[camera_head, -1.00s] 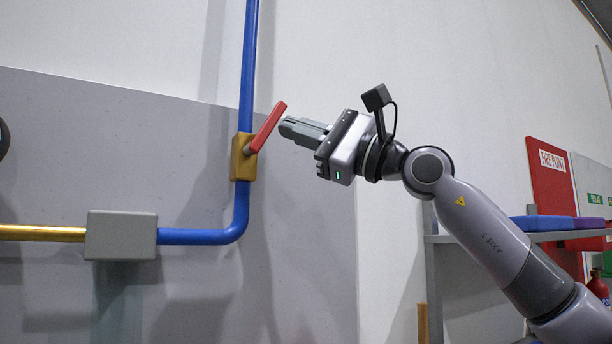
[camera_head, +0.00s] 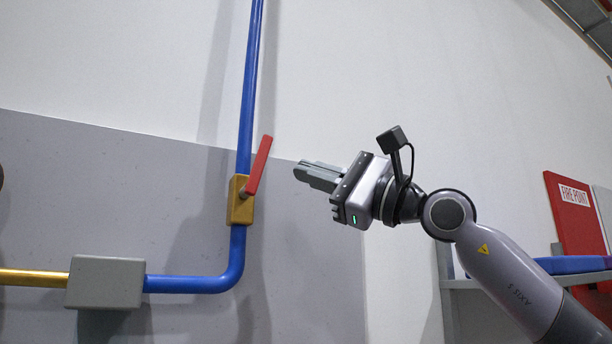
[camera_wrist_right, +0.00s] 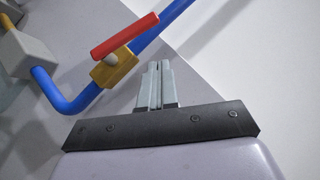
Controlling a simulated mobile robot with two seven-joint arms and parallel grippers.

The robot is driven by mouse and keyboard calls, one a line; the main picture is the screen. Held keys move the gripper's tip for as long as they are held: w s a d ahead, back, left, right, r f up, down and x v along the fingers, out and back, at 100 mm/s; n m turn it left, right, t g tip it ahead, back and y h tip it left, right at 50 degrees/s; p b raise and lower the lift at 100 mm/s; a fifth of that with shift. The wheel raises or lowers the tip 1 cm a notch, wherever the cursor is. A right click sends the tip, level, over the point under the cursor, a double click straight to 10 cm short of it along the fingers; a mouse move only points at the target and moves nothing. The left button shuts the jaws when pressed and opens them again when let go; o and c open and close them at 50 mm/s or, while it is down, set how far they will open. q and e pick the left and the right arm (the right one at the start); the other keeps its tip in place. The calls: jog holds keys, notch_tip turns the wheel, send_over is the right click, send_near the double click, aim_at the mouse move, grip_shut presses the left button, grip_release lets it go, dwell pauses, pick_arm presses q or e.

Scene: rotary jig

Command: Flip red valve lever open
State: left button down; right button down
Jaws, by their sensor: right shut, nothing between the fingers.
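The red valve lever (camera_head: 259,165) is on a brass-coloured valve body (camera_head: 240,203) set in a blue vertical pipe. It points up, tilted slightly right, nearly in line with the pipe. My right gripper (camera_head: 301,171) is to the right of the lever, shut and empty, with a visible gap between them in the head view. In the right wrist view the lever (camera_wrist_right: 124,35) shows up and left of the shut fingertips (camera_wrist_right: 159,66), with the valve body (camera_wrist_right: 115,68) just left of them. My left gripper is not in view.
The blue pipe (camera_head: 247,90) runs up the wall and bends left below the valve to a grey box (camera_head: 105,282) and a brass pipe (camera_head: 35,277). A shelf with blue items (camera_head: 570,264) and a red fire point board (camera_head: 580,215) are at the right.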

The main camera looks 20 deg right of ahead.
jog(key=s+d+f+b, duration=0.2)
jog(key=s+d, duration=0.4)
jog(key=d, duration=0.2)
jog(key=shift+b, duration=0.3)
jog(key=shift+d, duration=0.1)
